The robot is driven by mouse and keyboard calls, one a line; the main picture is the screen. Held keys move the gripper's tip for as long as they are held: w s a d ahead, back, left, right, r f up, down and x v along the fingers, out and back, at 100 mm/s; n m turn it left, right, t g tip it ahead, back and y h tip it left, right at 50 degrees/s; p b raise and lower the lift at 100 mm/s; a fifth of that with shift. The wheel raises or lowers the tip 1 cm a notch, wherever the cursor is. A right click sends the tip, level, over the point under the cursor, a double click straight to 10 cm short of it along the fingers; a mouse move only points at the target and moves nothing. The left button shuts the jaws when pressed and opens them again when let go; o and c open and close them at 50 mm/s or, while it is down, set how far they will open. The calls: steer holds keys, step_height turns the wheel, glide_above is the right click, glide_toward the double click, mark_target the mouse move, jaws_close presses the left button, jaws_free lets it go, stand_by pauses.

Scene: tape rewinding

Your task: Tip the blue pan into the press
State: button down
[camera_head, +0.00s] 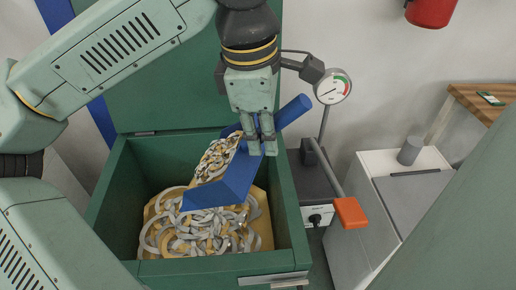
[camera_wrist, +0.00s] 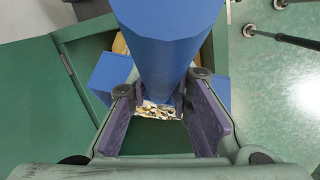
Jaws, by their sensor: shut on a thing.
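The blue pan (camera_head: 237,176) is tilted above the green press (camera_head: 284,205), its scoop pointing down and to the left. Some pale and tan tape pieces (camera_head: 214,160) show on the pan. My gripper (camera_head: 260,148) is shut on the pan's blue handle (camera_head: 292,111), near where it meets the scoop. In the wrist view the thick blue handle (camera_wrist: 167,50) runs between my fingers (camera_wrist: 160,120) and hides most of the pan. A heap of tangled pale tape (camera_head: 200,228) lies inside the press, below the pan.
A pressure gauge (camera_head: 333,87) stands right of the press, with an orange-ended lever (camera_head: 350,212) beside it. A white cabinet (camera_head: 385,210) with a grey lid is further right. A wooden table (camera_head: 480,105) is at the right, and a red object (camera_head: 431,10) is on the wall.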

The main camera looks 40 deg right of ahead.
steer(key=shift+w+a+r+g+h+p, duration=0.3)
steer(key=shift+w+a+r+g, duration=0.1)
steer(key=shift+w+r, duration=0.3)
steer(key=shift+w+a+r, duration=0.1)
steer(key=shift+r, duration=0.05)
stand_by(0.4)
steer(key=shift+w+a+r+g+h+p, duration=0.25)
steer(key=shift+w+a+r+g, duration=0.15)
steer(key=shift+w, duration=0.2)
steer(key=shift+w+a+r+g+h+p, duration=0.15)
steer(key=shift+w+a+r+g+h, duration=0.1)
steer(key=shift+w+a+r+g, duration=0.25)
steer(key=shift+d+f, duration=0.1)
stand_by(0.9)
